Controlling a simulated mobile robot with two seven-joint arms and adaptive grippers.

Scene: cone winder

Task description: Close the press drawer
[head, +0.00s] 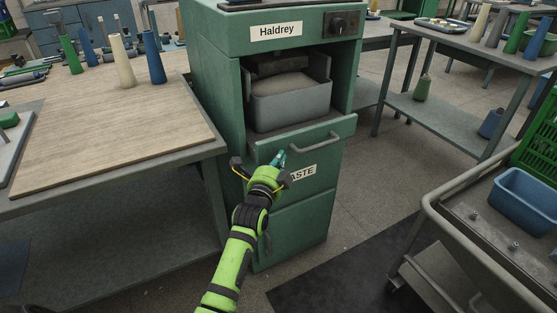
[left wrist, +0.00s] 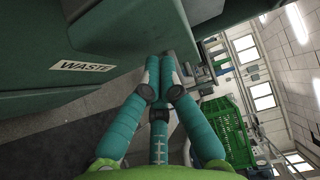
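The green press cabinet (head: 217,75) carries a "Haldrey" label. Its drawer (head: 318,190), labelled WASTE and fitted with a bar handle (head: 305,148), stands a little forward of the cabinet body. The drawer front also shows at upper left in the left wrist view (left wrist: 45,95). My left gripper (head: 279,158) is at the upper left part of the drawer front, covering part of the label. Its teal fingers (left wrist: 160,60) are drawn together with nothing visible between them. Whether the tips touch the drawer, I cannot tell. My right gripper is not in view.
A grey bin (head: 290,105) sits in the open bay above the drawer. A wooden-topped workbench (head: 110,130) with thread cones stands left. A cart (head: 470,235) with a blue tub (head: 525,195) stands right. The floor between cabinet and cart is clear.

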